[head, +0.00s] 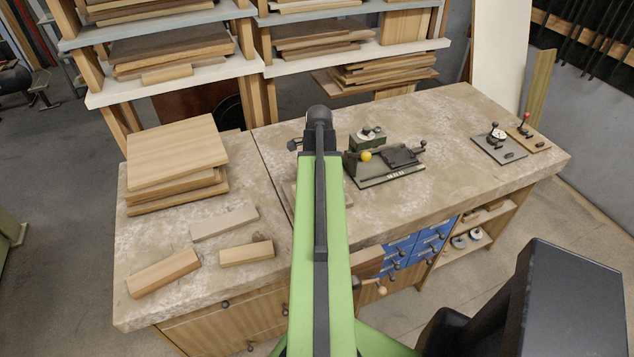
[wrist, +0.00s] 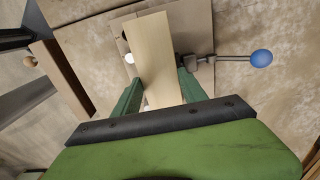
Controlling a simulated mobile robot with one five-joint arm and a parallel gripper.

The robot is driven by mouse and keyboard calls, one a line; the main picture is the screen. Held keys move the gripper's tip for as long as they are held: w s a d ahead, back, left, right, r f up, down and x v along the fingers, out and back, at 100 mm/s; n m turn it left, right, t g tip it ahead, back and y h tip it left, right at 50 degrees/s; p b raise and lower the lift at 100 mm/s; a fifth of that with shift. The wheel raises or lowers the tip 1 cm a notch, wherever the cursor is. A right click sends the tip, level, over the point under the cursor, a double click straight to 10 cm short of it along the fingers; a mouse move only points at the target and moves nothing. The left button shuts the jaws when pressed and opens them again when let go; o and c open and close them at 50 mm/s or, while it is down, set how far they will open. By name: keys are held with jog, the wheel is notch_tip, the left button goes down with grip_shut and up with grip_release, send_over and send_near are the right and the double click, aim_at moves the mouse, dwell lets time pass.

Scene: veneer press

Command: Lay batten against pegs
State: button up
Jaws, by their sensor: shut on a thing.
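My gripper (wrist: 158,88) shows in the wrist view, its green fingers closed on the two sides of a pale wooden batten (wrist: 155,50). The batten runs away from me over a flat brown board (wrist: 198,28). I cannot tell whether it touches the board. A small white round spot (wrist: 129,58) shows at the batten's left edge, with a dark spot above it; they may be pegs. A clamp with a blue ball handle (wrist: 261,58) stands right of the batten. In the head view my arm hides the gripper and batten; only a board edge (head: 309,200) shows beside it.
Loose wood pieces (head: 225,222) and a stack of boards (head: 178,158) lie on the left part of the bench (head: 150,235). A green device with a yellow ball (head: 366,155) stands right of my arm. Shelves of boards rise behind. The bench's right middle is clear.

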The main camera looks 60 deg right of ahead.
jog(key=shift+f+b, duration=1.55)
jog(key=shift+f, duration=0.05)
dwell(1.2)
jog(key=o, duration=1.3)
jog(key=shift+o, duration=0.2)
jog(key=shift+c, duration=1.4)
jog(key=shift+o, duration=1.4)
jog(key=shift+r, duration=0.15)
